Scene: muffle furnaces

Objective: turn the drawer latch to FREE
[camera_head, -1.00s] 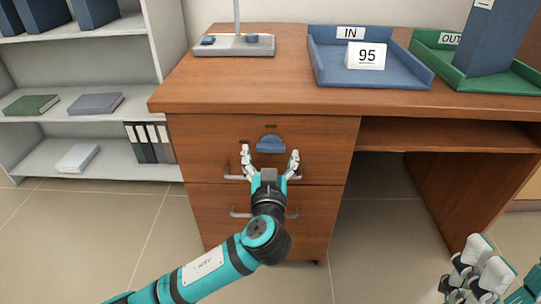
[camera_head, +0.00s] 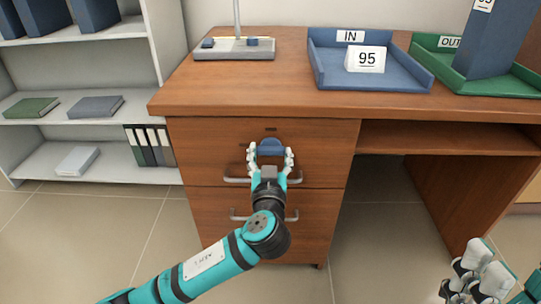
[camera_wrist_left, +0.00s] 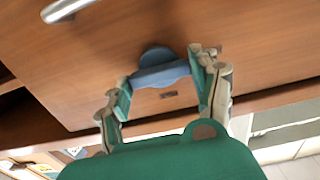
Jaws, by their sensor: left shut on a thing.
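The blue drawer latch (camera_head: 271,147) is on the front of the top drawer (camera_head: 205,140) of the wooden desk. Its wide bar lies roughly level in the head view. My left gripper (camera_head: 270,157) is shut on the latch, with a finger at each end of the bar. The left wrist view also shows the latch (camera_wrist_left: 160,70) between the fingertips. A small dark mark (camera_head: 271,129) sits above the latch; its lettering is too small to read. My right gripper (camera_head: 478,272) hangs at the lower right, away from the desk; its opening is unclear.
The top drawer's handle (camera_head: 236,180) is below the latch, partly behind my left gripper. A lower drawer (camera_head: 215,230) has another handle. The desktop holds a blue IN tray (camera_head: 372,85), a green OUT tray (camera_head: 505,88) and a lamp base (camera_head: 235,48). Shelves (camera_head: 100,165) stand at left.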

